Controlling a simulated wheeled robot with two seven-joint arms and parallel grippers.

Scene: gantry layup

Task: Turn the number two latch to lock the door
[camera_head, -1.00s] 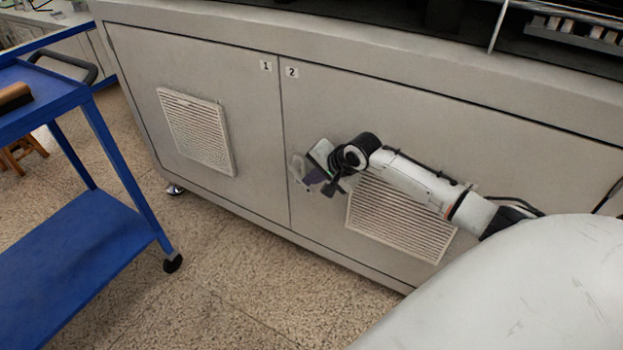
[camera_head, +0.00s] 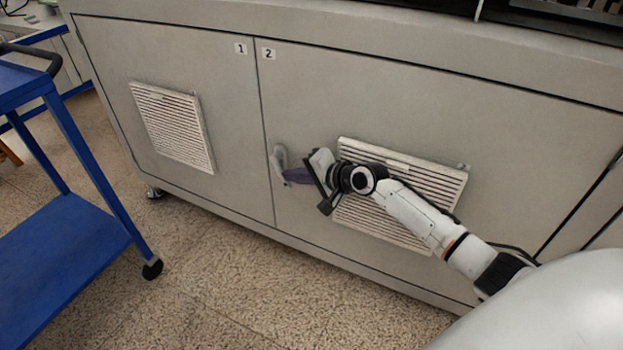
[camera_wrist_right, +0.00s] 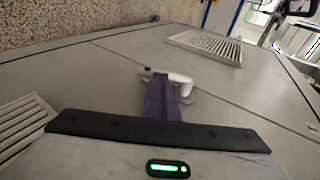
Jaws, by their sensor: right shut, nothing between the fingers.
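The number two latch (camera_head: 281,158) is a small light-grey handle on the right cabinet door, just right of the seam, below the label 2 (camera_head: 268,54). In the head view its visible part stands roughly upright. My right gripper (camera_head: 289,176) has its purple fingers shut and empty, with the tips right at the latch's lower part. In the right wrist view the shut fingers (camera_wrist_right: 160,80) overlap the latch (camera_wrist_right: 182,82) and hide part of it. Whether they touch it I cannot tell. My left gripper is not in view.
The left door carries the label 1 (camera_head: 240,48) and a vent grille (camera_head: 172,125). Another grille (camera_head: 440,185) lies behind my right arm. A blue cart (camera_head: 60,260) stands at the left. The speckled floor (camera_head: 240,300) before the cabinet is clear.

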